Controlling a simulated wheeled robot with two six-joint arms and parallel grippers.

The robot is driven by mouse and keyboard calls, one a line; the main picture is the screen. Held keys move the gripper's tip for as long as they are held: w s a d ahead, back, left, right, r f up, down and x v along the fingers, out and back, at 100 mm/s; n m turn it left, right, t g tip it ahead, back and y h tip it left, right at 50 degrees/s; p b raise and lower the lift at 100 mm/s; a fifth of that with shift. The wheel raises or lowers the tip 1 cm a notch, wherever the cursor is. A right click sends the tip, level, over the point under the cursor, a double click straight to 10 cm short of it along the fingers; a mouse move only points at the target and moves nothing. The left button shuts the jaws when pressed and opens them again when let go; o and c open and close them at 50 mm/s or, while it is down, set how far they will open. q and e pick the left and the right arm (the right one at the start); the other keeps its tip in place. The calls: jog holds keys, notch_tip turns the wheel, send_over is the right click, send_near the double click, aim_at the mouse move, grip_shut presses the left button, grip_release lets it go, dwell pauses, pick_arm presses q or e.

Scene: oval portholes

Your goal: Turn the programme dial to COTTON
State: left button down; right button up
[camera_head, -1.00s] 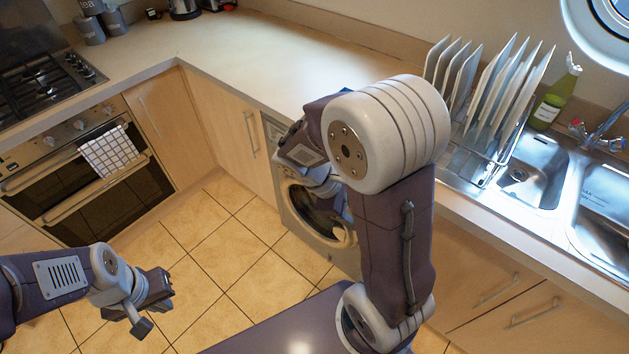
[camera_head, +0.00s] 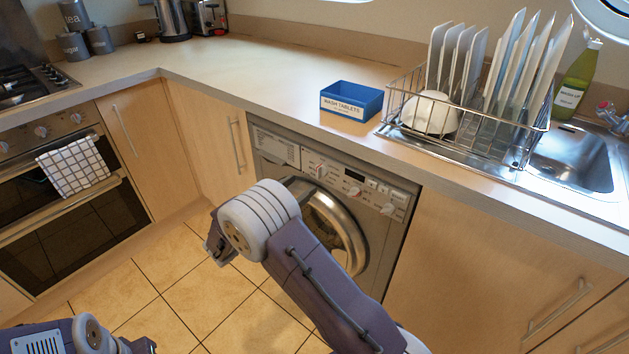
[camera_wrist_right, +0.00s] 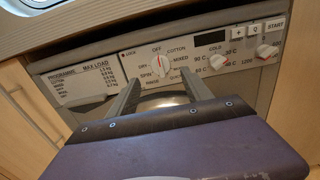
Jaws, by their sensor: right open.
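The programme dial (camera_wrist_right: 158,65) is a round white knob on the washing machine's front panel. Its pointer appears to be up at OFF. The COTTON label (camera_wrist_right: 177,49) is to its upper right. In the head view the dial (camera_head: 318,170) shows small, left of the panel's middle. My right gripper (camera_wrist_right: 162,80) is open and empty, its two fingers spread below and either side of the dial; I cannot tell whether they touch the panel. My left gripper (camera_head: 142,346) is partly cut off at the bottom left.
The temperature dial (camera_wrist_right: 219,62) and another dial (camera_wrist_right: 266,51) sit to the right on the panel. The round door (camera_head: 350,230) is below. A blue wash tablets box (camera_head: 350,101) and a dish rack (camera_head: 465,145) stand on the counter above.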

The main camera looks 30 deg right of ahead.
aim_at(317, 173)
jog(key=b+x, duration=0.1)
jog(key=x, duration=0.5)
jog(key=shift+d+f+b, duration=0.15)
jog(key=shift+d+b, duration=0.1)
jog(key=shift+b, duration=0.1)
jog(key=shift+w+d, duration=0.2)
jog(key=shift+d, duration=0.15)
grip_shut()
